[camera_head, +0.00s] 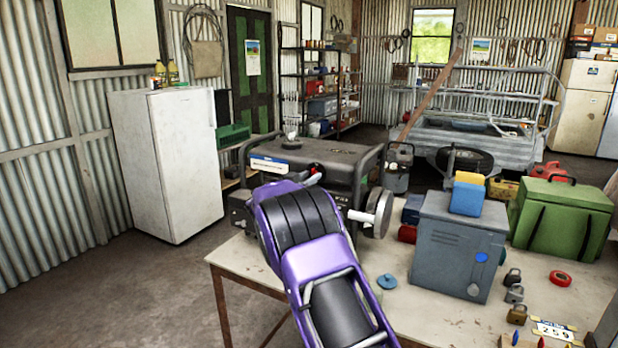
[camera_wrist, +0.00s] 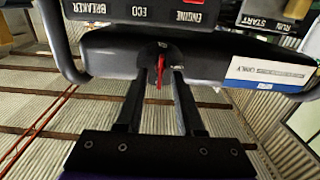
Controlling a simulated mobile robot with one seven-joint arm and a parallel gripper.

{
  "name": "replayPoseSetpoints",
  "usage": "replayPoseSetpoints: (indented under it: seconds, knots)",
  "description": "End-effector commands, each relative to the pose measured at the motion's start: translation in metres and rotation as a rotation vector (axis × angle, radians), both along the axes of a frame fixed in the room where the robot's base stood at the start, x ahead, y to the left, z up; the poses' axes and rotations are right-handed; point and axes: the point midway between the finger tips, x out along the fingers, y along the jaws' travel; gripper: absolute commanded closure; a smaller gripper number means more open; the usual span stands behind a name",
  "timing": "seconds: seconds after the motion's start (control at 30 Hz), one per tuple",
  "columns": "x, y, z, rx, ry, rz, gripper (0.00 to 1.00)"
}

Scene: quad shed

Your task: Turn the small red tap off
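The small red tap (camera_wrist: 160,70) shows in the wrist view as a thin lever on the dark tank of the generator (camera_wrist: 110,48), whose labels appear upside down. My gripper (camera_wrist: 157,76) is open, with one finger on each side of the lever and a gap on both sides. I cannot tell whether the fingertips reach past it.
The table (camera_head: 415,305) also holds a grey metal box (camera_head: 455,250), a green bag (camera_head: 562,218), several padlocks (camera_head: 514,294), a red ring (camera_head: 560,278) and a blue disc (camera_head: 387,281). A white fridge (camera_head: 168,165) stands at the left. The floor (camera_head: 130,290) in front of it is clear.

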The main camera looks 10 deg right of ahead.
Motion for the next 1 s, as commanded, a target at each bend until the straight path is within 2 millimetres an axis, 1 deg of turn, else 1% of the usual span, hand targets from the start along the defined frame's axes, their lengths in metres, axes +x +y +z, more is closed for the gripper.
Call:
replayPoseSetpoints:
  seconds: [0.23, 0.27, 0.3, 0.43, 0.47, 0.8, 1.0]
  knots:
    - [0.0006, -0.0004, 0.0001, 0.0, 0.0, 0.0, 0.63]
    - [0.0006, -0.0004, 0.0001, 0.0, 0.0, 0.0, 0.67]
    - [0.0005, -0.0004, 0.0001, 0.0, 0.0, 0.0, 0.74]
    - [0.0004, -0.0003, 0.0002, 0.001, -0.001, 0.0, 0.97]
    - [0.0003, -0.0004, 0.0001, 0.001, -0.001, 0.0, 1.0]
    - [0.0003, -0.0003, 0.0, 0.003, -0.002, -0.001, 1.0]
    - [0.0001, -0.0005, -0.0008, 0.038, -0.028, -0.001, 1.0]
